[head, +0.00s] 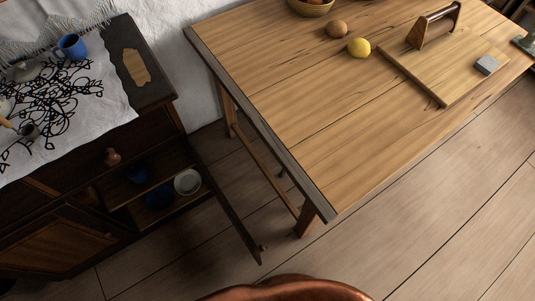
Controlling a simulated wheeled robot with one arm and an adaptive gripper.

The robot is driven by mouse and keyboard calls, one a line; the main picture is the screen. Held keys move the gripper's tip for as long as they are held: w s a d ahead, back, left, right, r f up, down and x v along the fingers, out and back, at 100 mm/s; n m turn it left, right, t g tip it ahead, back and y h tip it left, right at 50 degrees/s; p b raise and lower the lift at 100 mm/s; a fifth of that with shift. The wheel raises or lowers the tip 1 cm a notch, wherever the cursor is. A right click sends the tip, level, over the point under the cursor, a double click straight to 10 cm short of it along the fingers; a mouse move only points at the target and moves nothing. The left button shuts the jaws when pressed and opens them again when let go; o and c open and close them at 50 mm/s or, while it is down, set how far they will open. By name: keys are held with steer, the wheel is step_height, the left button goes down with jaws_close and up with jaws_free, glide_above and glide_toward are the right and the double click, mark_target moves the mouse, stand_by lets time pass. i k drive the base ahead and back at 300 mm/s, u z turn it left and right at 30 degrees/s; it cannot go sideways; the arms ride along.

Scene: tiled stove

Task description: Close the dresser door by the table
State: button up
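The dark wooden dresser (150,92) stands at the left. Its right-hand door (226,208) stands open, swung out toward the lower right, and is seen nearly edge-on. A small round knob (263,247) sits near the door's free edge. The table (290,110) is just right of the door, with a narrow gap of floor between them. Inside the open compartment are a white bowl (187,182) and blue dishes (160,195). My gripper is not in view.
A white patterned cloth (95,90) with a blue mug (71,46) covers part of the dresser top. A table leg (306,220) stands close to the door's free end. A copper-coloured rounded shape (285,290) shows at the bottom edge. Floor at the lower right is clear.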

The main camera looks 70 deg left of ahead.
mark_target(255, 250)
steer(key=z, duration=0.05)
steer(key=i, duration=1.8)
steer(key=u, duration=5.75)
steer(key=i, duration=0.25)
steer(key=u, duration=0.2)
